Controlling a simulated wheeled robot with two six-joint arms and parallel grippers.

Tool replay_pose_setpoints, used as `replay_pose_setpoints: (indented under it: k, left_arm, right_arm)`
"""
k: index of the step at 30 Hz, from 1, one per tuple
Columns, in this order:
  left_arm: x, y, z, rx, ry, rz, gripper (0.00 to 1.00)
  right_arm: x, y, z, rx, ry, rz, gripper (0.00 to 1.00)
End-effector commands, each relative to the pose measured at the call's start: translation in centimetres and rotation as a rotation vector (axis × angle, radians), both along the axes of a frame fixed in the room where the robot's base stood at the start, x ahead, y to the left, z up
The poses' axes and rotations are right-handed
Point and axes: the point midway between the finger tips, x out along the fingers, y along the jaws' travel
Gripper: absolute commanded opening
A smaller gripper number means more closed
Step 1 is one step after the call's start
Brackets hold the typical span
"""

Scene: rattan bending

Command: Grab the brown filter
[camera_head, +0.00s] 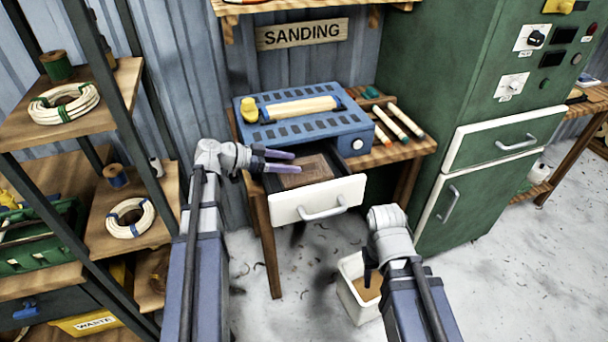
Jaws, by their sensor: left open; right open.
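A flat brown piece (308,174), which looks like the brown filter, lies inside the open drawer (317,199) below the blue sanding machine (305,124). My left gripper (294,161) is open and empty, its two fingers reaching rightward over the drawer's left side. The fingers cover part of the brown piece; whether they touch it I cannot tell. My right gripper (368,278) is low in front of the drawer, near a white bin (352,299), with its fingers pointing down and mostly hidden by its wrist.
Several coloured-tip sticks (398,121) lie on the wooden table right of the machine. A green cabinet (460,70) with white panels stands close on the right. Shelves (90,120) with coils and spools stand at the left. The floor (480,280) at right is clear.

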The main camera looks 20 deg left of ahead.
Motion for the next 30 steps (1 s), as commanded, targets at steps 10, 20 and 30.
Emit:
replay_pose_setpoints:
  k: [10, 20, 30]
  left_arm:
    - [1.3, -2.3, -1.2, 0.000, 0.001, -0.002, 0.62]
    - [2.5, -4.1, -1.9, 0.000, 0.000, 0.001, 0.62]
    - [2.5, -4.1, -1.8, 0.000, 0.000, 0.001, 0.32]
  right_arm:
    - [0.0, 0.0, -1.2, 0.000, 0.000, 0.000, 0.50]
    - [0.0, 0.0, -1.9, 0.000, 0.000, 0.000, 0.50]
    - [0.0, 0.0, -1.8, 0.000, 0.000, 0.000, 0.50]
